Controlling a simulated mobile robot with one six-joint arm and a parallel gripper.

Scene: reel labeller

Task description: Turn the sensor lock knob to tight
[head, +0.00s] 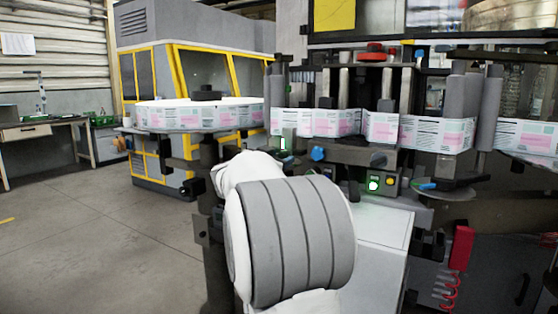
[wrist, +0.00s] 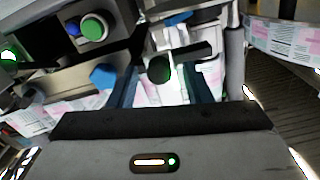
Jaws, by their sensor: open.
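In the wrist view my gripper (wrist: 162,74) is open, its two dark fingers pointing up the picture. A blue knob (wrist: 103,76) is just left of the left finger. In the head view a blue knob (head: 318,153) shows below the label web; my arm hides my gripper.
The label web (head: 335,123) runs across the labeller between rollers, with a label reel (head: 200,115) at left. A lit green button (head: 374,184) and a yellow button (head: 390,182) sit below it. The floor (head: 100,220) at left is clear.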

